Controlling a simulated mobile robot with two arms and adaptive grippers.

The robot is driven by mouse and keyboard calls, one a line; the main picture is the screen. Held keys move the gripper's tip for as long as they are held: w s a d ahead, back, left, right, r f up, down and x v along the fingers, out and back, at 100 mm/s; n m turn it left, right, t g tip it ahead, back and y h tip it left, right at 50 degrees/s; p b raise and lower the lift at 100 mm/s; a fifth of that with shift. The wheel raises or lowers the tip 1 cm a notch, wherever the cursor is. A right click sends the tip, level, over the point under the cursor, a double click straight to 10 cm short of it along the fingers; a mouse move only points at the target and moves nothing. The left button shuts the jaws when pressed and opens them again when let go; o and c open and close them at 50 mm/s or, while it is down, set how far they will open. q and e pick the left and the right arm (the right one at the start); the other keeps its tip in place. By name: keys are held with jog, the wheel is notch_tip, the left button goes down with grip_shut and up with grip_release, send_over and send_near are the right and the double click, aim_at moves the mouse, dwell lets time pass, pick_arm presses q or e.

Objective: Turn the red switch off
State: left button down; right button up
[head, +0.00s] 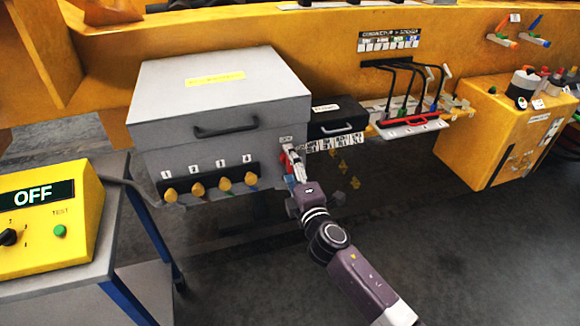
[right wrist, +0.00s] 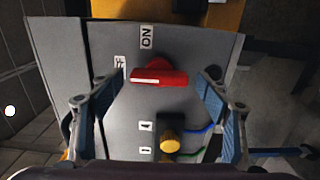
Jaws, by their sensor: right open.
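The red switch (right wrist: 160,74) is on the side of a grey box (right wrist: 195,45). In the right wrist view its handle lies crosswise, its left end below a partly hidden label ending in F (right wrist: 119,65). The ON label (right wrist: 146,36) is above it. My right gripper (right wrist: 150,88) is open, its two blue-padded fingers on either side of the handle, with gaps between. In the head view my right gripper (head: 293,162) is at the box's right front corner and mostly hides the switch. My left gripper is not in view.
The grey box (head: 215,95) has a lid handle and several yellow knobs (head: 225,184). A yellow test unit reading OFF (head: 45,220) stands on a cart at left. A black case (head: 337,117), a cable rack (head: 412,128) and a yellow cabinet (head: 490,135) are to the right.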

jog(key=v, duration=1.2)
dwell(0.3)
